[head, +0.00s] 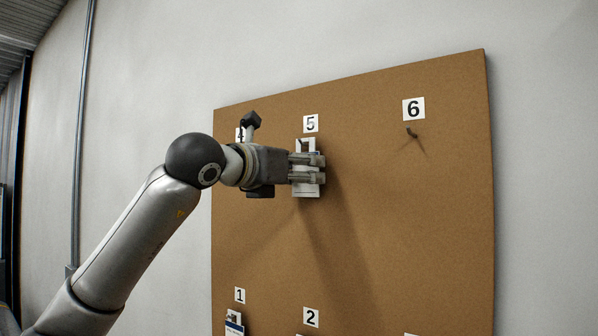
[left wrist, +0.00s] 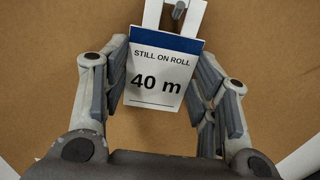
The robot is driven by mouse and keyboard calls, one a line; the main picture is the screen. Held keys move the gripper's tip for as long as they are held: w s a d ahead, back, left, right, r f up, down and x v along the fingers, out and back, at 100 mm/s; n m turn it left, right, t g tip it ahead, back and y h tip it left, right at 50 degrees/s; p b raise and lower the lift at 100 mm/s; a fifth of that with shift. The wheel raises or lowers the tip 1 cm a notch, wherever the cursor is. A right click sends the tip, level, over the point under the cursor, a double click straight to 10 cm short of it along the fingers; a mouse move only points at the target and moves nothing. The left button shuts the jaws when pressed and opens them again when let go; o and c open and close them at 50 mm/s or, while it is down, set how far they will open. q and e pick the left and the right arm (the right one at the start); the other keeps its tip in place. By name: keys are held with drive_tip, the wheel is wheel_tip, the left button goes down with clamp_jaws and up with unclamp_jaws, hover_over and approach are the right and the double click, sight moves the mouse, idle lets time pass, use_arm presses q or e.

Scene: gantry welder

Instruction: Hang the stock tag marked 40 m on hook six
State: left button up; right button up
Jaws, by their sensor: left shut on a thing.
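The stock tag marked 40 m (left wrist: 157,82) is white with a blue band and a white loop at its top. It also shows in the head view (head: 306,191), just below the number 5 label. My left gripper (head: 318,168) is shut on the tag, with one finger at each side edge. A peg (left wrist: 179,11) shows within the loop in the left wrist view; whether the loop rests on it I cannot tell. Hook six (head: 411,133) is a bare dark peg under the number 6 label (head: 413,108), to the right. My right gripper is out of view.
The brown board (head: 440,220) is fixed to a pale wall. Labels 4, 5 (head: 311,123), 1 and 2 (head: 311,317) mark other places. Another tag (head: 234,327) hangs under label 1. The board between the left gripper and hook six is clear.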

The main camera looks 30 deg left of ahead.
use_arm(q)
drive_tip(key=shift+r+p, duration=0.35)
drive_tip(key=shift+r, duration=0.25)
idle(0.3)
drive_tip(key=s+a+b, duration=0.1)
drive_tip(key=s+b, duration=0.2)
drive_tip(key=s, duration=0.4)
idle(1.3)
idle(1.6)
